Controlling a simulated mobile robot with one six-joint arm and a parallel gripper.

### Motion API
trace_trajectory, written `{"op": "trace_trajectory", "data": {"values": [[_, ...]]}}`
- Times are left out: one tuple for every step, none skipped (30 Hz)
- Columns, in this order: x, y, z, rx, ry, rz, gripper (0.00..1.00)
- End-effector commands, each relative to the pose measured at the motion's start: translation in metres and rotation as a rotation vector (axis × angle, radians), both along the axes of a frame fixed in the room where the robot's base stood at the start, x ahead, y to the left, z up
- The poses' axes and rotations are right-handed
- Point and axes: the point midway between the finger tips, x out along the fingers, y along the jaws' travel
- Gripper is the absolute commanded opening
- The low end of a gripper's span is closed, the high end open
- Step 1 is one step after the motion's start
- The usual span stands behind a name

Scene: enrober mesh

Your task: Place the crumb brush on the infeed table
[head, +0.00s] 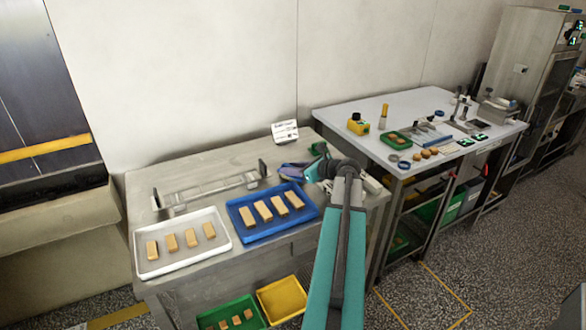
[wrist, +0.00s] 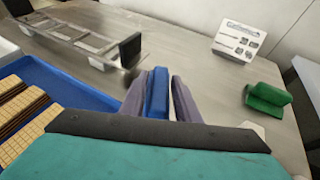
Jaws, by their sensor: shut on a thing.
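My gripper (wrist: 157,90) is shut on a slim blue piece, which I take to be the crumb brush (wrist: 157,95). Only its blue part shows between the two grey-purple fingers; bristles cannot be made out. In the head view my gripper (head: 290,172) is low over the steel table (head: 195,165), by the back right corner of the blue tray. I take this table to be the infeed table. Whether the held piece touches the top cannot be told.
A blue tray (head: 244,231) and a white tray (head: 141,264) hold wafer bars at the front. A metal rack (head: 207,189) lies behind them. A white sign (head: 285,132) and a green object (wrist: 267,97) stand right. Bare steel shows between rack and sign.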

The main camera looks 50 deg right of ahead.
Motion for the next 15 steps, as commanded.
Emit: {"op": "trace_trajectory", "data": {"values": [[0.0001,-0.0001,0.0,0.0,0.0,0.0,0.05],[0.0,0.0,-0.0005,0.0,0.0,0.0,0.05],[0.0001,-0.0001,-0.0013,0.0,0.0,0.0,0.05],[0.0001,-0.0001,-0.002,0.001,0.0,0.0,0.05],[0.0,-0.0001,-0.0026,0.001,0.0,0.0,0.05],[0.0,-0.0001,-0.0026,0.0,0.0,0.0,0.34],[0.0,-0.0001,-0.0025,0.0,0.0,0.0,0.39],[0.0,-0.0001,-0.0025,0.0,0.0,0.0,0.44],[0.0,-0.0001,-0.0025,0.0,0.0,0.0,0.48],[0.0,-0.0001,-0.0025,0.0,0.0,0.0,0.48],[0.0,-0.0001,-0.0025,0.0,0.0,0.0,0.48],[0.0,-0.0001,-0.0025,0.0,0.0,0.0,0.48],[0.0,-0.0001,-0.0025,0.0,0.0,0.0,0.48],[-0.0001,-0.0001,-0.0024,0.0,0.0,0.0,0.48],[0.0,-0.0002,-0.0025,0.0,0.0,0.0,0.48]]}}
